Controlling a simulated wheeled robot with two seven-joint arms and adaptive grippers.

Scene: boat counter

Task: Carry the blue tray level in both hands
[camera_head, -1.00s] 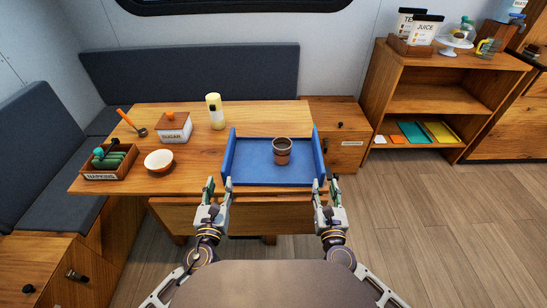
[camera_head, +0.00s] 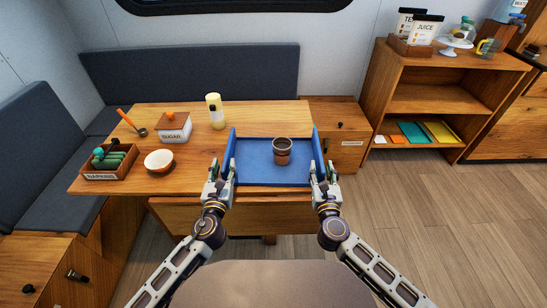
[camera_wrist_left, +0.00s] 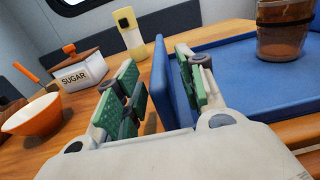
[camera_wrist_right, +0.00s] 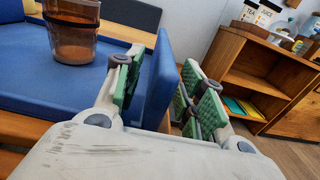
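The blue tray (camera_head: 255,176) lies on the wooden table at its right end, with raised walls on its left and right sides. A brown cup (camera_head: 282,152) stands upright on the tray, right of its middle. My left gripper (camera_head: 219,172) is open, its green-padded fingers on either side of the tray's left wall (camera_wrist_left: 162,85), with gaps showing. My right gripper (camera_head: 324,170) is open, its fingers on either side of the tray's right wall (camera_wrist_right: 158,85), also with a gap. The tray looks level.
Left of the tray are a white and orange bowl (camera_head: 159,161), a sugar box (camera_head: 174,127), a napkin box (camera_head: 109,162) and a pale bottle (camera_head: 215,111). A wooden shelf (camera_head: 440,98) stands at the right, with open floor before it.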

